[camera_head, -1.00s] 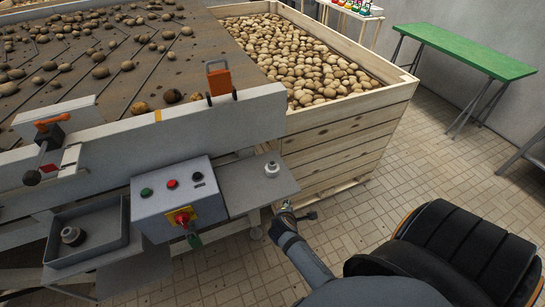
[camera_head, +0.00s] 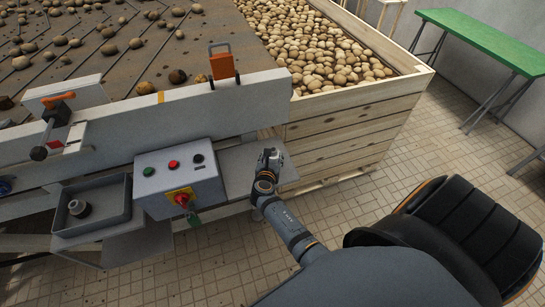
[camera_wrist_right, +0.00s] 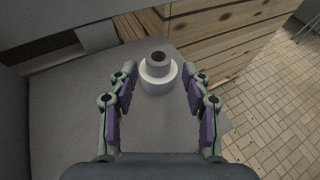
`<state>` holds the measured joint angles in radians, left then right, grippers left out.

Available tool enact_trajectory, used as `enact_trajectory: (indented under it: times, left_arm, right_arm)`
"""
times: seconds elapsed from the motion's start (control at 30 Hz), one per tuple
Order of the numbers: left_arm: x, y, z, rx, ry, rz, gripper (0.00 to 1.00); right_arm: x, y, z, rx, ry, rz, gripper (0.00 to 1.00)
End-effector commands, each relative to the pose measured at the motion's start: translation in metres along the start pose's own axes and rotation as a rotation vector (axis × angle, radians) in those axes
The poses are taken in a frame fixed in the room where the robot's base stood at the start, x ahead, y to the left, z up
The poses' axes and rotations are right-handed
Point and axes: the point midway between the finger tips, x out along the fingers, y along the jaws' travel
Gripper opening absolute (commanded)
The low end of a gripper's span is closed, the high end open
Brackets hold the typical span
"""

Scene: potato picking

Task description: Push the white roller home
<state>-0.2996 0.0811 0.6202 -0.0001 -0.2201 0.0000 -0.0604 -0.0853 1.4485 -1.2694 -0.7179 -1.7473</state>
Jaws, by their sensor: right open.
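The white roller (camera_wrist_right: 158,76) stands upright on a grey shelf (camera_wrist_right: 62,115) in the right wrist view, a wide pale drum with a narrower hub and a dark hole on top. My right gripper (camera_wrist_right: 161,84) is open, with its fingers on either side of the roller and gaps between. In the head view my right gripper (camera_head: 269,157) is over the shelf (camera_head: 238,165), right of the control box, and largely hides the roller. No grip on it shows. My left gripper is not in view.
The grey control box (camera_head: 178,180) with buttons and a red knob stands left of the shelf. The wooden potato crate (camera_head: 335,130) rises just behind the shelf.

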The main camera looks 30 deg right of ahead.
Motion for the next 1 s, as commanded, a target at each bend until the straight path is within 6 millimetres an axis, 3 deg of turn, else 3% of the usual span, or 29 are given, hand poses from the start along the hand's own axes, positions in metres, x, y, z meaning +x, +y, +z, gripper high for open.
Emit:
enact_trajectory:
  times: [0.03,0.27,0.4,0.53,0.8,1.0]
  left_arm:
    - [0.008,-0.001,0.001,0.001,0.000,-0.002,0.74]
    - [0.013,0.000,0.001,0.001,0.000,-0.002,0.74]
    - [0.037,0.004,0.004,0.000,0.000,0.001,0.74]
    - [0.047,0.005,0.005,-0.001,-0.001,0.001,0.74]
    - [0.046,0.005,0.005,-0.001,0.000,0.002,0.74]
    - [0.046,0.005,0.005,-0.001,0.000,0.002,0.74]
  right_arm:
    - [0.008,0.000,-0.004,0.000,-0.002,-0.001,0.49]
    - [0.017,-0.001,-0.003,0.000,0.000,-0.001,0.49]
    - [0.044,0.000,-0.007,0.001,-0.002,-0.002,0.49]
    - [0.061,0.000,-0.005,0.001,0.000,-0.001,0.49]
    - [0.064,0.000,-0.001,0.001,0.002,-0.001,0.49]
    - [0.064,0.000,-0.001,0.002,0.002,-0.001,0.23]
